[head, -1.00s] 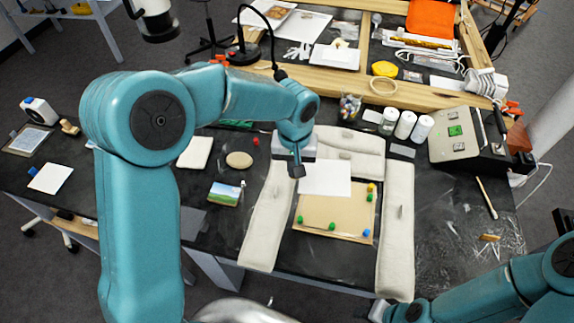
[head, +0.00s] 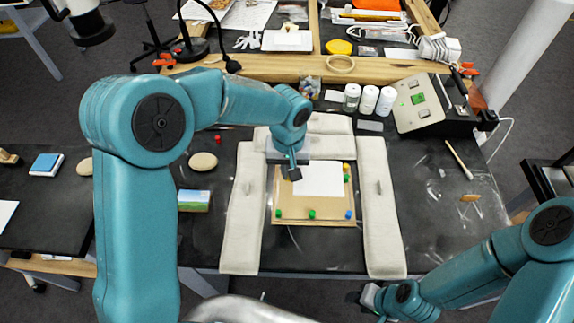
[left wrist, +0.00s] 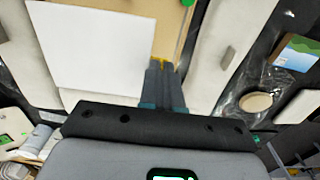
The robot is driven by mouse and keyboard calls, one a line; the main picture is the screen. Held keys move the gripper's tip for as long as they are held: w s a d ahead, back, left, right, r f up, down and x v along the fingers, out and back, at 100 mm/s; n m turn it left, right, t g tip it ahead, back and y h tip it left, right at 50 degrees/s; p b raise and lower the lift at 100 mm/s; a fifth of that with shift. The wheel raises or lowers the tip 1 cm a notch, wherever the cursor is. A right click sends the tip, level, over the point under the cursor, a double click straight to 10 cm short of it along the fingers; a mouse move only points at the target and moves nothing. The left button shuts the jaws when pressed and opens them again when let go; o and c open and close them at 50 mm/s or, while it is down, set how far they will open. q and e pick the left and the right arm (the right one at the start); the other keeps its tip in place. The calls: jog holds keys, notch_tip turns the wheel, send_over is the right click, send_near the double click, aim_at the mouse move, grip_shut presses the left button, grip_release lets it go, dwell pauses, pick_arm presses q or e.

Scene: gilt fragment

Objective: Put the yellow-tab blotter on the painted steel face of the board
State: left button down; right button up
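The blotter (head: 318,179) is a plain white sheet over the upper part of the tan board (head: 293,202), which lies flat with small coloured pegs along its edges. I cannot tell whether the sheet touches the board. My left gripper (head: 292,172) is at the sheet's left edge. In the left wrist view its fingers (left wrist: 160,72) are closed together on a small yellow tab beside the white sheet (left wrist: 95,45). My right gripper (head: 371,297) is low, in front of the table edge, away from the board; its fingers are not clear.
Pale padded bolsters flank the board at left (head: 242,215) and right (head: 378,200), with another behind. White jars (head: 368,99) and a tilted beige panel (head: 418,103) stand at back right. Dark table right of the bolsters is mostly clear, with a brush (head: 459,160).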

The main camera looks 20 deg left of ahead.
pick_arm(q)
jog(key=b, duration=0.3)
send_over(287, 192)
notch_tip(287, 192, down, 5)
jog(key=shift+d, duration=0.1)
jog(key=shift+w+f, duration=0.15)
jog(key=shift+f, duration=0.45)
jog(key=shift+f+b, duration=0.15)
jog(key=shift+b, duration=0.15)
jog(key=shift+f+b, duration=0.3)
jog(key=shift+b, duration=0.05)
jog(key=c, duration=1.3)
grip_release()
jog(key=shift+o, duration=0.2)
